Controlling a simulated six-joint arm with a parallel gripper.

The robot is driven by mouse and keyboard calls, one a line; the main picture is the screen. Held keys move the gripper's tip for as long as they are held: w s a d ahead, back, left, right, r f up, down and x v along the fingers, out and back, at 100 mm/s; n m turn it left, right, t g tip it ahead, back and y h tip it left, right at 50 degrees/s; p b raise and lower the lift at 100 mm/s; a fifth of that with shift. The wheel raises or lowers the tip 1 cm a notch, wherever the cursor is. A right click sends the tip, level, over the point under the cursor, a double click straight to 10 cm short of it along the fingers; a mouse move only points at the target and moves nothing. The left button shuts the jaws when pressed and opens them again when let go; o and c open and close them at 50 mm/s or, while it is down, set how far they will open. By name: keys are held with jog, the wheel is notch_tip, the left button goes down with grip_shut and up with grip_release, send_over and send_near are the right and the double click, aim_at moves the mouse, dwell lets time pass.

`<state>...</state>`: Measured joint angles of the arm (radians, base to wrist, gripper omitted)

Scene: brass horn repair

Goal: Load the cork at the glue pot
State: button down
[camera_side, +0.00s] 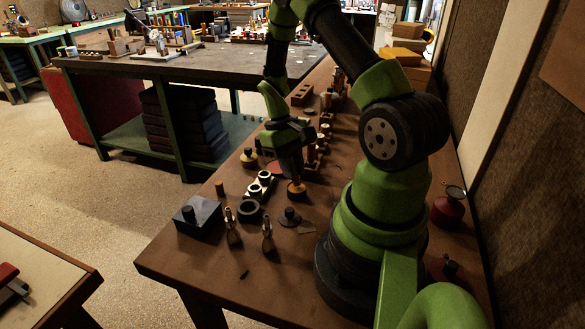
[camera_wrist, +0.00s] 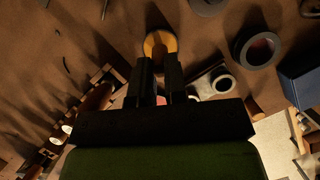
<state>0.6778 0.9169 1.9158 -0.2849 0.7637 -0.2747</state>
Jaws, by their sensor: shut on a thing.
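My gripper (camera_side: 293,172) points down over the brown bench in the side view and is shut on a small orange-yellow round piece (camera_side: 297,189). This piece may be the cork or a tool that carries it; I cannot tell which. In the wrist view the same piece (camera_wrist: 160,41) shows at the tips of my two dark fingers (camera_wrist: 160,60), which hide part of it. It is low over the bench, and I cannot tell whether it touches. I cannot single out the glue pot with certainty.
A pale double-ringed block (camera_side: 261,184) and a dark ring (camera_side: 250,210) lie left of my gripper. A grey box (camera_side: 198,215), a black knobbed disc (camera_side: 290,217) and two metal pieces (camera_side: 267,235) stand nearer. A yellow knobbed disc (camera_side: 248,159) stands behind.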

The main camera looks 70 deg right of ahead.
jog(key=shift+r, duration=3.25)
